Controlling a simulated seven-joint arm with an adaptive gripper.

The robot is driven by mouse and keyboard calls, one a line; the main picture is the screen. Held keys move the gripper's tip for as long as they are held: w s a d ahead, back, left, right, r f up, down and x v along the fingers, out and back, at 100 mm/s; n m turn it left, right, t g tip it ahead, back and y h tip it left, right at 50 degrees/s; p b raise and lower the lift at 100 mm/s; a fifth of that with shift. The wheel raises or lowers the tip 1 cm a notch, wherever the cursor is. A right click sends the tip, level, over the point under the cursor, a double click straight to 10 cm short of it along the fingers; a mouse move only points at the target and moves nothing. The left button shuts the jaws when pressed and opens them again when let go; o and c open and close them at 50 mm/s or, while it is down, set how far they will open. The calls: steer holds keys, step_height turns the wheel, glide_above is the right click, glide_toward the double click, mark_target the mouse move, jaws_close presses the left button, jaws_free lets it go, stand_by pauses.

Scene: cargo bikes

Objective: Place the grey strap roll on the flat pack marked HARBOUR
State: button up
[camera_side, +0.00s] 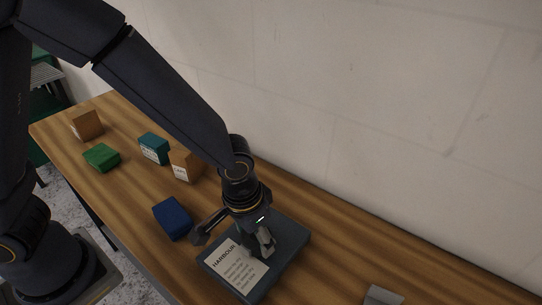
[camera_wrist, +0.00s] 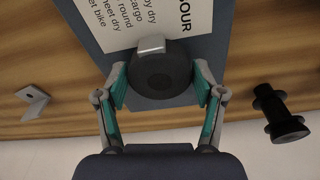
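The flat pack marked HARBOUR (camera_side: 291,240) lies on the wooden table, a dark blue-grey slab with a white printed label; it also shows in the wrist view (camera_wrist: 215,45). The strap roll (camera_wrist: 160,72), a dark grey round coil with a pale block at its edge, is over the pack beside the label, overlapping its edge. My gripper (camera_wrist: 164,86) has its teal-padded fingers on either side of the roll, with small gaps visible. In the side view my gripper (camera_side: 262,246) points down over the pack and mostly hides the roll. Exact contact below the roll is hard to see.
A dark blue box (camera_side: 172,218), a green box (camera_side: 101,157), a teal box (camera_side: 154,148) and two brown boxes (camera_side: 185,165) (camera_side: 87,125) stand left of the pack. A grey bracket (camera_wrist: 34,101) and a black flanged piece (camera_wrist: 280,113) flank it. A wall runs behind.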

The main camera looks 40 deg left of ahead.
mark_target(247, 238)
steer(key=o, duration=0.3)
steer(key=shift+r, duration=0.1)
step_height(247, 238, up, 12)
steer(key=s, duration=0.1)
steer(key=s+a+r+n+t, duration=0.1)
steer(key=s+a+r, duration=0.3)
steer(key=a, duration=0.6)
steer(key=s+a+r+n+t, duration=0.1)
steer(key=s+a+r+t, duration=0.2)
steer(key=a, duration=0.7)
steer(key=shift+s+r, duration=0.45)
steer(key=shift+r, duration=0.15)
